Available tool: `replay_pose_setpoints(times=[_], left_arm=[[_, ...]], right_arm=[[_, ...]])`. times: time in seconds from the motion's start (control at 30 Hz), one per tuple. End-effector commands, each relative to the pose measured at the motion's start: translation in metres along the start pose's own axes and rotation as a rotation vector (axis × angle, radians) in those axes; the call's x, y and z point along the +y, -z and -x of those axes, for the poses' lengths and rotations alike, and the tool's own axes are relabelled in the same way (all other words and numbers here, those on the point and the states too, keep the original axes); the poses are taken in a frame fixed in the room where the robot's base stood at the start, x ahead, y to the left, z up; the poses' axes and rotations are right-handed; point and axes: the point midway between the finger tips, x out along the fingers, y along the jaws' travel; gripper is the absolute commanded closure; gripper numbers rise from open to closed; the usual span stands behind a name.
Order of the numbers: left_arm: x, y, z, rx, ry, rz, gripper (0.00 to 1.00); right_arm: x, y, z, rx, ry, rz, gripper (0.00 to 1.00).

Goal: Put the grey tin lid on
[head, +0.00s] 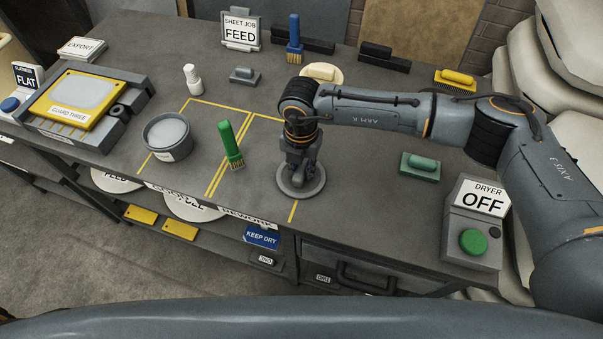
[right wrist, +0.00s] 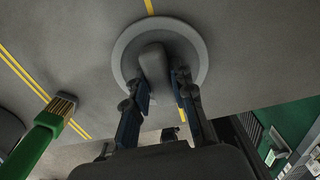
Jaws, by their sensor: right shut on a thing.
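In the right wrist view, the fingers (right wrist: 163,95) close around the knob of the lid (right wrist: 126,48). The lid looks level, at or just above the tabletop; I cannot tell whether it touches. The round grey tin (head: 151,147) stands to the left with its top open and pale grey contents showing. My left gripper is not in view.
A white bottle (head: 192,79) is behind the tin. A green-handled block (head: 420,166) and the dryer switch box (head: 473,230) are on the right.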

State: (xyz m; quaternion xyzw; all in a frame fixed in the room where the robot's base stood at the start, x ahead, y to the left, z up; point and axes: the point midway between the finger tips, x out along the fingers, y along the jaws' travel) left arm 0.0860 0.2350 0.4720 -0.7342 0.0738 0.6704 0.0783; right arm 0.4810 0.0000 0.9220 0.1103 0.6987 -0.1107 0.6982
Motion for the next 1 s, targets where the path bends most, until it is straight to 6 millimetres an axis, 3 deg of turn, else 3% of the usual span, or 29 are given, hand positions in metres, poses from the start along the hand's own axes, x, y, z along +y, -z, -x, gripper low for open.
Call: replay_pose_setpoints(times=[0.53, 1.0], left_arm=[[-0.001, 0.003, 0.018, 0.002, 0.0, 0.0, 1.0], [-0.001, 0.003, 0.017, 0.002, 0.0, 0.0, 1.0]], right_arm=[[0.0, 0.0, 0.035, -0.001, -0.001, -0.001, 1.0], [-0.002, -0.001, 0.038, -0.001, -0.001, 0.035, 1.0]])
